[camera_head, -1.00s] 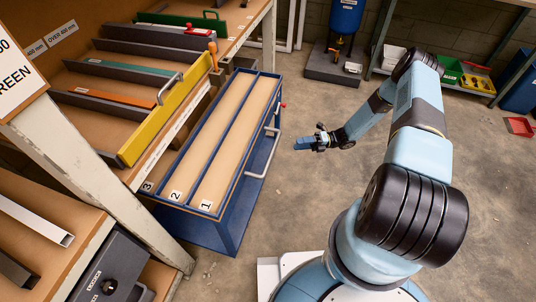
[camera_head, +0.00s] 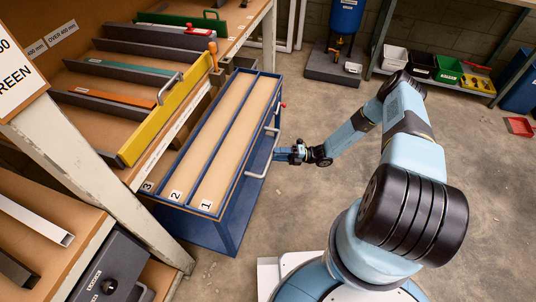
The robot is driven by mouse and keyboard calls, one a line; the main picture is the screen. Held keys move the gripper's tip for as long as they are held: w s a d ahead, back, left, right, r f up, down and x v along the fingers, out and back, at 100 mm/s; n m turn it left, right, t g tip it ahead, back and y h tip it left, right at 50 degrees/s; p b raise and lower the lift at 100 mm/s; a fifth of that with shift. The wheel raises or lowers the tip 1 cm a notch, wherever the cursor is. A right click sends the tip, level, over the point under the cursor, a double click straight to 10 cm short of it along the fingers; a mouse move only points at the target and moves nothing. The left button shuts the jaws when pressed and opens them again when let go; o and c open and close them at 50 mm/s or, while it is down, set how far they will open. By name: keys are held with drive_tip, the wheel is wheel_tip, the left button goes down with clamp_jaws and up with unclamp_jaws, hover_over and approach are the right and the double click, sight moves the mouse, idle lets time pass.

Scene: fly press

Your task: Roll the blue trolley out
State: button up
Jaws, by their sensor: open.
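The blue trolley (camera_head: 228,228) is a long blue box with lanes marked 1, 2 and 3, standing partly under the workbench at left. Its grey bar handle (camera_head: 264,156) is on the right-hand side, with a small red knob (camera_head: 283,105) near the far end. My gripper (camera_head: 281,154) is at the handle, reaching in from the right. Its fingertips are at or very near the bar; at this size I cannot tell whether they straddle it. The jaws are open. The trolley's left part is hidden under the bench.
The workbench above carries a yellow rail (camera_head: 165,110) with a handle, and several coloured bars. A blue cylinder on a dark base (camera_head: 333,68) stands at the back. A shelf with bins (camera_head: 447,68) is back right, and a red tray (camera_head: 520,127) lies on the floor.

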drive_tip(key=shift+s+a+r, duration=0.1)
drive_tip(key=shift+a+r, duration=0.15)
drive_tip(key=shift+a, duration=1.05)
drive_tip(key=shift+s+a+r, duration=0.1)
drive_tip(key=shift+a+r, duration=0.1)
drive_tip(key=shift+a, duration=1.05)
clamp_jaws()
